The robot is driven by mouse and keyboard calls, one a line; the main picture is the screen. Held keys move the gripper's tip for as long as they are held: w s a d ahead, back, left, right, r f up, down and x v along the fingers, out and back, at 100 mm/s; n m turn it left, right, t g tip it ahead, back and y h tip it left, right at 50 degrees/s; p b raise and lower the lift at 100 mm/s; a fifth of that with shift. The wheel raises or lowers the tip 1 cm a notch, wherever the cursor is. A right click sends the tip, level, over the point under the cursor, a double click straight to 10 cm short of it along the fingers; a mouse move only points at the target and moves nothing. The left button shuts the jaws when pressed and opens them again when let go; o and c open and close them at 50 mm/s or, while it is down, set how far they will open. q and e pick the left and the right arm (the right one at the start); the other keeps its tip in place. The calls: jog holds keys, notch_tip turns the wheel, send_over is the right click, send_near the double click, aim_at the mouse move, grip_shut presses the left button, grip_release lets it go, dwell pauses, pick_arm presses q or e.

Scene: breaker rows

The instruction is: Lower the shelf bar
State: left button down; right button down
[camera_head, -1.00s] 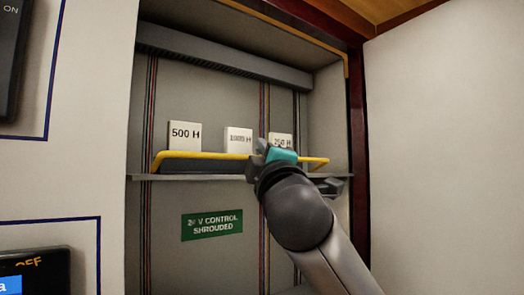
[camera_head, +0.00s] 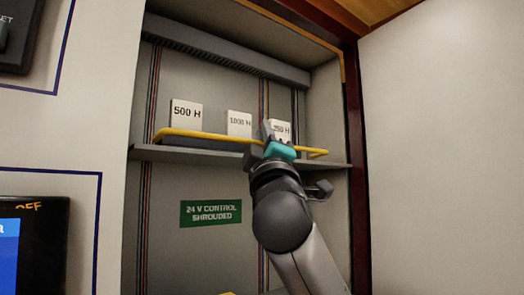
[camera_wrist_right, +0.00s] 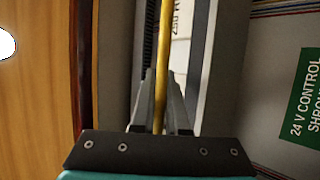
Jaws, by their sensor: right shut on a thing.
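The yellow shelf bar (camera_head: 200,137) runs along the front of a grey shelf (camera_head: 165,153) in the cabinet, a little above the shelf edge. My right gripper (camera_head: 268,139) is at the bar's right half and shut on it. In the right wrist view, the bar (camera_wrist_right: 163,60) runs down between the two fingers (camera_wrist_right: 160,115). The exact contact is partly hidden in the head view. My left gripper is not in view.
White blocks marked 500 H (camera_head: 186,113), 1000 H (camera_head: 239,123) and 250 H (camera_head: 282,129) stand behind the bar; my gripper partly covers the last. A green sign (camera_head: 210,213) is below the shelf. A dark red frame post (camera_head: 355,120) borders the cabinet on the right.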

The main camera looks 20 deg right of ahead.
jog(key=shift+s+f+m+t+h+b, duration=0.15)
jog(key=shift+m+t+h+b, duration=0.05)
jog(key=shift+m+h+b, duration=0.35)
jog(key=shift+s+f+m+t+h+b, duration=0.1)
jog(key=shift+m+t+h+b, duration=0.1)
jog(key=shift+m+h+b, duration=0.35)
jog(key=shift+d, duration=0.1)
jog(key=c, duration=1.2)
grip_release()
jog(key=b+v, duration=0.5)
jog(key=v, duration=1)
jog(key=shift+s, duration=0.2)
